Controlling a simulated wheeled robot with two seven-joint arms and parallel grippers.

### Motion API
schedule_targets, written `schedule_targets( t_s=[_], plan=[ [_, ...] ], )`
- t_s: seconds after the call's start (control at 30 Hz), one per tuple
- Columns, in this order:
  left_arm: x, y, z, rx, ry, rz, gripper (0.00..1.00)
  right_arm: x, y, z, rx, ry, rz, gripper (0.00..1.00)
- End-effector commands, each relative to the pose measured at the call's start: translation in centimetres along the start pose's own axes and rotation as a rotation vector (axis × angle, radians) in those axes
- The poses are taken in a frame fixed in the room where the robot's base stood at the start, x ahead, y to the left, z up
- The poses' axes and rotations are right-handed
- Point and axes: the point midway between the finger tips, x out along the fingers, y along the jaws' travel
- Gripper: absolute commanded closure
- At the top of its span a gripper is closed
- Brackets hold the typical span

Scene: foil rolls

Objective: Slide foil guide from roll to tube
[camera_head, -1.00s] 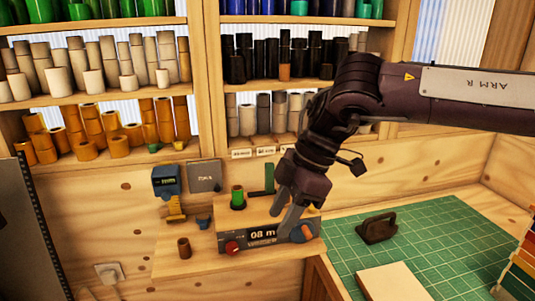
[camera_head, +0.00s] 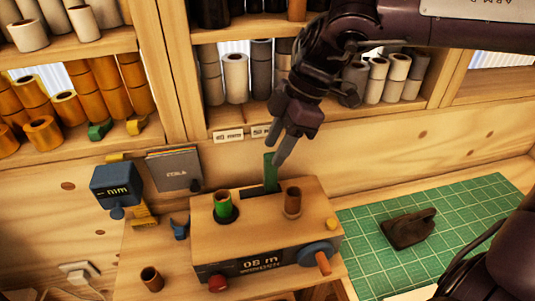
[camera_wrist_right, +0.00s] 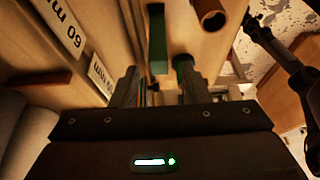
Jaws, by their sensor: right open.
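A wooden winding box (camera_head: 262,235) with a dark front panel holds a green foil roll (camera_head: 223,207) on the left and a brown tube (camera_head: 292,202) on the right. A flat green upright piece, apparently the foil guide (camera_head: 270,173), stands between and behind them by a dark slot. My right gripper (camera_head: 278,148) points down close beside the guide's upper right; I cannot tell if they touch. In the right wrist view the fingers (camera_wrist_right: 157,88) are apart, with the guide (camera_wrist_right: 157,38) ahead of the gap and the tube (camera_wrist_right: 210,13) beyond. My left gripper is not in view.
A shelf (camera_head: 300,108) with grey and white rolls stands close behind the gripper. The box front has a red knob (camera_head: 218,283) and a blue crank (camera_head: 318,253). A loose brown tube (camera_head: 151,279) stands front left. A green mat (camera_head: 465,205) lies right.

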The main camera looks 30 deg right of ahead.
Motion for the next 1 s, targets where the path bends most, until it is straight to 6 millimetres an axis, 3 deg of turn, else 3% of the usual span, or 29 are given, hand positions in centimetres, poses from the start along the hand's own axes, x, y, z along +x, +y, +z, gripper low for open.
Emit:
schedule_targets(
  t_s=[0.3,0.7,1.0],
  plan=[
    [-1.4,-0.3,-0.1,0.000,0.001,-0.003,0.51,4.4,0.0,0.0,0.000,-0.002,-0.002,0.59],
    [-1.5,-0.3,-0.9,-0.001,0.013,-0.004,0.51,5.2,0.0,0.0,0.000,0.000,0.001,0.60],
    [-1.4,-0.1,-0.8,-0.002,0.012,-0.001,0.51,5.2,0.0,0.0,0.000,0.000,0.001,0.99]
  ],
)
